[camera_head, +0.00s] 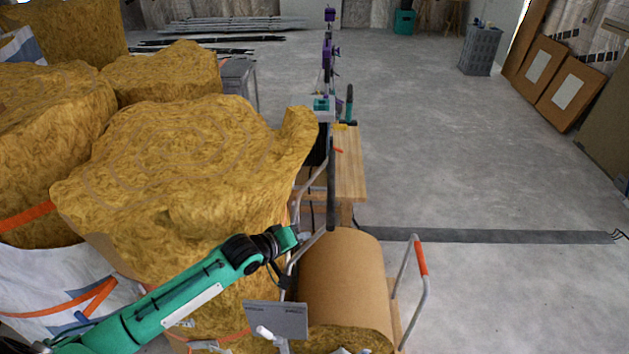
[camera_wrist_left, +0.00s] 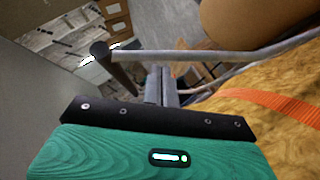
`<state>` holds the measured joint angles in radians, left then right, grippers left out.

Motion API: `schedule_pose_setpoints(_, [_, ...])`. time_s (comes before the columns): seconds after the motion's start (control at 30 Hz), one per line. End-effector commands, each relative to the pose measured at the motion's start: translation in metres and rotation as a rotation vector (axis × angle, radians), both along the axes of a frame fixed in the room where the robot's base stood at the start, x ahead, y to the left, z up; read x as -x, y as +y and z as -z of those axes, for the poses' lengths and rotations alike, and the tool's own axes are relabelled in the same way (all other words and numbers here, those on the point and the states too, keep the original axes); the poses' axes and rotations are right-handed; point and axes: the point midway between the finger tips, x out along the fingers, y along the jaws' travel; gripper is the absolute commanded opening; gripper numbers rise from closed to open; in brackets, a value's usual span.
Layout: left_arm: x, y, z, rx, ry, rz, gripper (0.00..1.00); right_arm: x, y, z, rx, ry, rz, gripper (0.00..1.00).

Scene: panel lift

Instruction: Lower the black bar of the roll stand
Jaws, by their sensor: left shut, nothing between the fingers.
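The roll stand holds a large brown roll (camera_head: 340,265) at the bottom centre of the head view. The stand's black bar (camera_head: 331,185) is raised and points away from me above the roll's left side. In the left wrist view, the black bar (camera_wrist_left: 122,74) shows with its round end toward the camera, joined to a grey metal tube (camera_wrist_left: 190,57). My left gripper (camera_head: 296,237) is shut and empty beside the stand's left tube, a little left of the bar's near end. Its closed fingers (camera_wrist_left: 160,84) point toward the tube in the wrist view. My right gripper is not in view.
Big yellow insulation rolls (camera_head: 170,150) crowd the left side. A wooden bench (camera_head: 350,165) stands behind the stand. An orange-gripped handle (camera_head: 421,258) rises on the stand's right. A grey plate (camera_head: 280,319) is in front of the roll.

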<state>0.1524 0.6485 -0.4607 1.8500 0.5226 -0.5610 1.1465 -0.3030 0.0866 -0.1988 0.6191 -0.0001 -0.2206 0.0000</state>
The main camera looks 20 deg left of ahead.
Motion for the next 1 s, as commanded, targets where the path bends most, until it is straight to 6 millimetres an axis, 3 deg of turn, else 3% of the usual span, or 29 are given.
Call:
schedule_pose_setpoints(0.03, [-0.012,0.006,-0.022,0.051,-0.019,-0.011,0.0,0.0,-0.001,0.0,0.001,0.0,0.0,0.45])
schedule_pose_setpoints(0.1, [-0.027,0.015,-0.041,0.135,-0.029,-0.036,0.0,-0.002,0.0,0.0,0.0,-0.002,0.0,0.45])
schedule_pose_setpoints(0.33, [-0.057,0.04,-0.077,0.299,-0.05,-0.09,0.0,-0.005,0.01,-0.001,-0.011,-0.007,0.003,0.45])
schedule_pose_setpoints(0.57, [-0.073,0.035,-0.077,0.316,-0.051,-0.095,0.0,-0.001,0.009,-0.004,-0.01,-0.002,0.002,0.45])
schedule_pose_setpoints(1.0, [-0.131,0.005,-0.058,0.314,-0.051,-0.095,0.0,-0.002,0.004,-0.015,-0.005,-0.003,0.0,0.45])
